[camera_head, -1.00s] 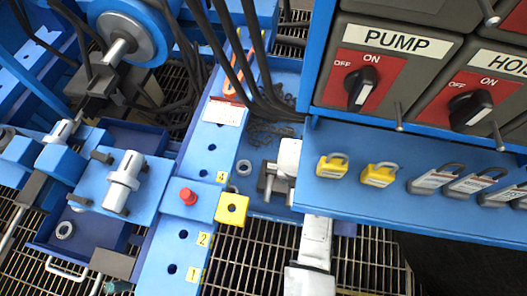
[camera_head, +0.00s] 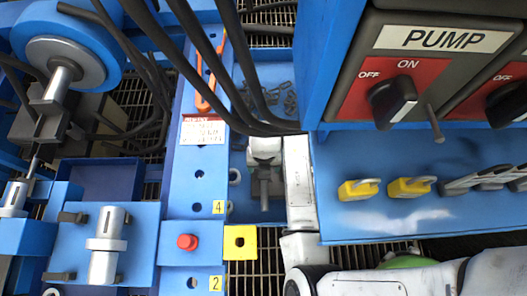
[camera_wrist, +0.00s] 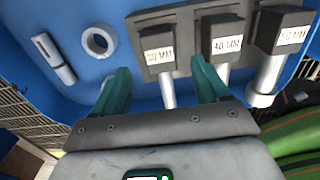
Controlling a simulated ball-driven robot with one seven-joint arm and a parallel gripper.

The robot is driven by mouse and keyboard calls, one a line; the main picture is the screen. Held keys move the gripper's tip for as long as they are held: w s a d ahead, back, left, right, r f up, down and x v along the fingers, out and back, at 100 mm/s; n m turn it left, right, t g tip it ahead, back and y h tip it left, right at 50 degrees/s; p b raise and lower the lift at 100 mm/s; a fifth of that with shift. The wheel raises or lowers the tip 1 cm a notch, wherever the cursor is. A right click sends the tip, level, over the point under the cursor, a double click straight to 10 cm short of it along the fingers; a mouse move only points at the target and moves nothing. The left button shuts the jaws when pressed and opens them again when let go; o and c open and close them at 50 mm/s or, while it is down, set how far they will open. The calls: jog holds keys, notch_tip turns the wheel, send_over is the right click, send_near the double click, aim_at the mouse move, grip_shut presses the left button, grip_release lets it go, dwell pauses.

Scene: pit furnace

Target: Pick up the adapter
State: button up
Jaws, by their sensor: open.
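In the wrist view my gripper (camera_wrist: 160,68) is open, its two teal fingers spread with nothing held between them. Past the fingers, a grey holder (camera_wrist: 190,62) bears dark blocks labelled 30 MM (camera_wrist: 160,54), 40 MM (camera_wrist: 225,45) and 50 MM (camera_wrist: 291,37), each with a pale rod below. The 30 MM rod (camera_wrist: 167,90) shows between the fingers; the right finger is near the 40 MM rod (camera_wrist: 222,73). I cannot tell which piece is the adapter. In the head view the fingertips cannot be made out.
A pale ring (camera_wrist: 98,42) and a slotted pin (camera_wrist: 52,57) lie on the blue surface left of the holder. The head view shows a PUMP panel (camera_head: 405,75), yellow padlocks (camera_head: 358,189), a red button (camera_head: 187,242) and cables (camera_head: 215,75) hanging over the bench.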

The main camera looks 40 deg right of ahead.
aim_at(264, 188)
notch_tip(264, 188, down, 5)
jog(key=b, duration=0.3)
jog(key=shift+w, duration=0.1)
jog(key=shift+d, duration=0.1)
jog(key=shift+r, duration=0.1)
grip_shut()
dwell(0.3)
